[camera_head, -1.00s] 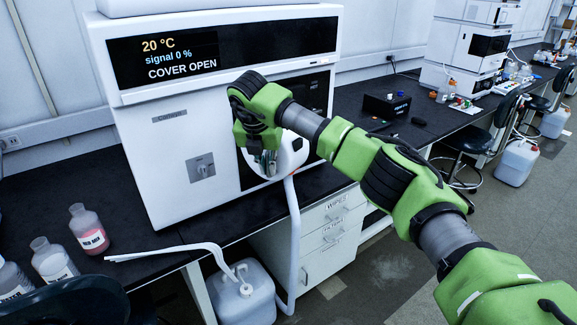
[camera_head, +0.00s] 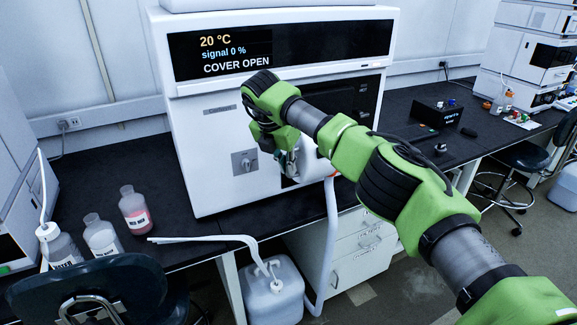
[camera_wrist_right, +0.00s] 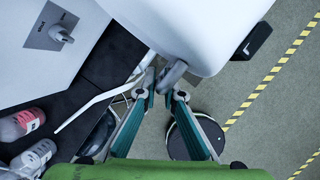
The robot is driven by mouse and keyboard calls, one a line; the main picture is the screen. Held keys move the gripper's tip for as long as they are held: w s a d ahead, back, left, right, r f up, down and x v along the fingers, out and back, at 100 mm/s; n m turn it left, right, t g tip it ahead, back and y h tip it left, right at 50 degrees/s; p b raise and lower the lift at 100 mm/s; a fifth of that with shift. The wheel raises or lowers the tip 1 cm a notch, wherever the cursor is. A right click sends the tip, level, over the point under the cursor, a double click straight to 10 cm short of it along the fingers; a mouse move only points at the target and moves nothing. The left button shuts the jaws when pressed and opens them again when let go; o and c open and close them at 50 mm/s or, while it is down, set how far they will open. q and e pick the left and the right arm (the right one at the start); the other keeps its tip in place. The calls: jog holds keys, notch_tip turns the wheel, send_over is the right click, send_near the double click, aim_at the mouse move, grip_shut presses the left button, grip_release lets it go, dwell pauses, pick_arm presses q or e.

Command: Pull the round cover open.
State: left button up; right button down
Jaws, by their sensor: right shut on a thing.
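The round cover (camera_head: 316,172) is white and stands out from the front of the white instrument (camera_head: 205,145), partly hidden behind my right gripper. It also shows large and white at the top of the right wrist view (camera_wrist_right: 195,30). My right gripper (camera_head: 287,163) is in front of the cover, and its fingers show in the right wrist view (camera_wrist_right: 160,88). They are shut on a small grey handle (camera_wrist_right: 174,72) at the cover's edge. The instrument's display (camera_head: 240,55) reads "COVER OPEN". My left gripper is not in view.
A grey knob (camera_head: 244,161) sits on the instrument front. Several bottles, one with pink liquid (camera_head: 135,212), stand on the black bench at left. A white canister (camera_head: 272,292) with tubes stands below. A chair (camera_head: 95,285) is at lower left.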

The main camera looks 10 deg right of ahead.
jog(key=shift+w+d+r, duration=0.15)
jog(key=shift+r, duration=0.15)
jog(key=c, duration=2.2)
grip_release()
jog(key=shift+o, duration=0.2)
jog(key=shift+f, duration=0.2)
jog(key=v, duration=1.2)
jog(key=shift+f, duration=0.1)
